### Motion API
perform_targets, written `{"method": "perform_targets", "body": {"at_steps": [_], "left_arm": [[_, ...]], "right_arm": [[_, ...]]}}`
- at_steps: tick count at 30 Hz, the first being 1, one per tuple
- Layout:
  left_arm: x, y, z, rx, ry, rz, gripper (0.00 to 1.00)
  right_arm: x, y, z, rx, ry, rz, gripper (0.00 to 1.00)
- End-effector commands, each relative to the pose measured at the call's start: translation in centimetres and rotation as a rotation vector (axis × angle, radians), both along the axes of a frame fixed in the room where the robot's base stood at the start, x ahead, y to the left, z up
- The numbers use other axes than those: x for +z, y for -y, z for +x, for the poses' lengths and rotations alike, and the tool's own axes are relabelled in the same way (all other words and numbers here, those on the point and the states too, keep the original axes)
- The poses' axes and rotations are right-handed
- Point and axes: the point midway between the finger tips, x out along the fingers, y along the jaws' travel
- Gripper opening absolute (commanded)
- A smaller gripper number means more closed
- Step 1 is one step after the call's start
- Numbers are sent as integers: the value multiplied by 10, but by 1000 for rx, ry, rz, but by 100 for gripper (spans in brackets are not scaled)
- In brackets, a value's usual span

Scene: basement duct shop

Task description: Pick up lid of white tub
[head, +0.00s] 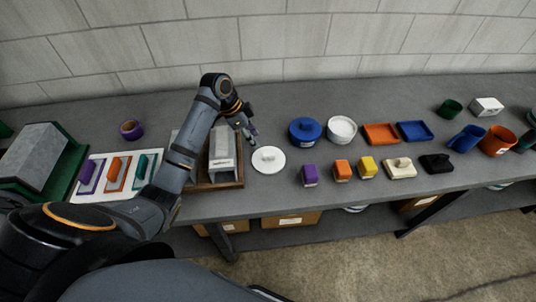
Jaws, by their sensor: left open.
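The white lid (264,164), a round disc with a small knob on top, lies flat on the grey bench. The white tub (342,136) stands to its right, past a blue lidded tub, with its open top showing a pale inside. My left gripper (252,134) is open and empty, just above and behind the lid in the picture, its fingers pointing down toward it. I cannot tell the exact height of its fingertips over the bench. My right gripper is not in view.
The blue lidded tub (305,132) stands close right of the lid. A grey block in a wooden tray (223,184) is close on the left, under my arm. Small coloured blocks, orange (381,134) and blue (414,131) trays stand farther right. The bench front is clear below the lid.

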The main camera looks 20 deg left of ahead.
Motion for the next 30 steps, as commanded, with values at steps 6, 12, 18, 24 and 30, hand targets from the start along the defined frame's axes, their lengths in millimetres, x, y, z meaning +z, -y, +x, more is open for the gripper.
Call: {"method": "perform_targets", "body": {"at_steps": [6, 12, 18, 24, 30], "left_arm": [[-33, 15, 6, 1, -3, -5, 43], [-43, 17, 8, 1, 0, 0, 43], [-62, 32, 12, 3, -5, -4, 43], [-87, 40, 17, 1, -2, 0, 43], [-90, 40, 17, 1, 0, 1, 43]], "right_arm": [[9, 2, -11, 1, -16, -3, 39], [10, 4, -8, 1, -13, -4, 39], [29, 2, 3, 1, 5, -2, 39], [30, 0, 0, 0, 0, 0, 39], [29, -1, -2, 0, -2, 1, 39]]}}
